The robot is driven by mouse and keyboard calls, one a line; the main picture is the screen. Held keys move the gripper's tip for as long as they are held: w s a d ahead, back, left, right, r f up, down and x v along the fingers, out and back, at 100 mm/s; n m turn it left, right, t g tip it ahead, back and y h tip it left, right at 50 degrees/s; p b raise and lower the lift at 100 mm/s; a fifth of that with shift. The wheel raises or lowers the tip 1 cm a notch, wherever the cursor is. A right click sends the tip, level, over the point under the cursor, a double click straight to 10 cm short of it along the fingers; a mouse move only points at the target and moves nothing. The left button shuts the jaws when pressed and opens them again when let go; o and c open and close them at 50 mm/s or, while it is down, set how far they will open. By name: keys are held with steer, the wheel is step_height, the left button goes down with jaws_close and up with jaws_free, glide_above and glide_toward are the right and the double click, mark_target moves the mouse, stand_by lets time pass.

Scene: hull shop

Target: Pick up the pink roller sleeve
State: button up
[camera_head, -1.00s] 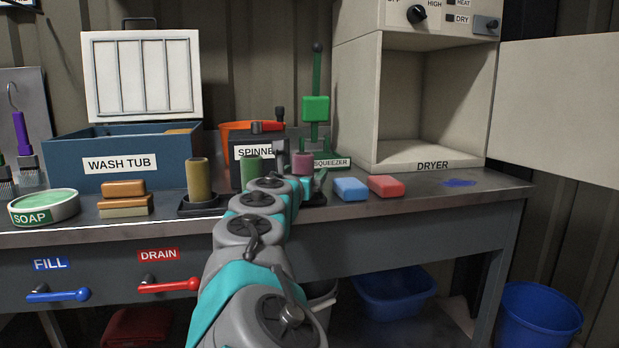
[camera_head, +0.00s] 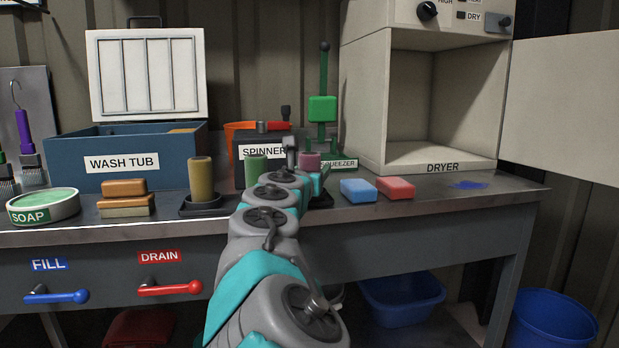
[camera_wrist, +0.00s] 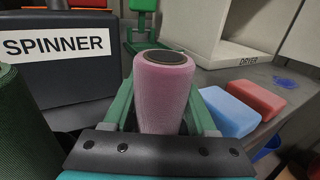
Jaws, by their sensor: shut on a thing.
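The pink roller sleeve (camera_wrist: 162,95) stands upright between the two teal fingers of my gripper (camera_wrist: 163,115) in the wrist view, and the fingers are shut on it. Its dark hollow top end faces up. In the head view only the upper part of the pink sleeve (camera_head: 308,162) shows beyond my arm, in front of the squeezer. My gripper (camera_head: 309,180) is mostly hidden there by my own arm. Whether the sleeve's bottom touches its tray cannot be seen.
A green sleeve (camera_head: 256,170) and a tan sleeve (camera_head: 201,179) stand to the left. Blue (camera_head: 358,190) and red (camera_head: 396,188) sponges lie to the right. The spinner (camera_head: 262,148), green squeezer (camera_head: 322,110) and open dryer (camera_head: 440,165) stand behind. The bench right of the sponges is mostly clear.

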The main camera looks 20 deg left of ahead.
steer(key=c, duration=0.4)
steer(key=shift+r, duration=0.15)
